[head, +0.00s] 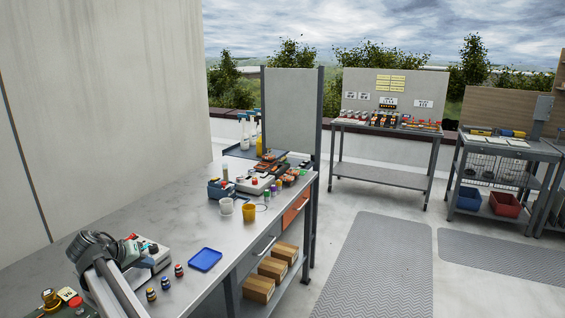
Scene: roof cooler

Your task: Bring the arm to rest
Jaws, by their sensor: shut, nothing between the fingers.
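My arm (112,284) rises from the bottom edge at the lower left of the head view. It reaches over the near left part of the steel workbench (175,205). A dark rounded joint (92,246) shows at its upper end. I cannot make out my gripper's fingers, and nothing is seen held. Behind and beside the joint, a white device with red parts (150,251) stands on the bench, partly hidden by my arm.
Small bottles (165,283) and a blue tray (205,260) lie right of my arm. Brass and red fittings (62,298) lie at its left. Cups (248,212), a blue bin (220,188) and devices crowd farther back. The bench's middle left is clear.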

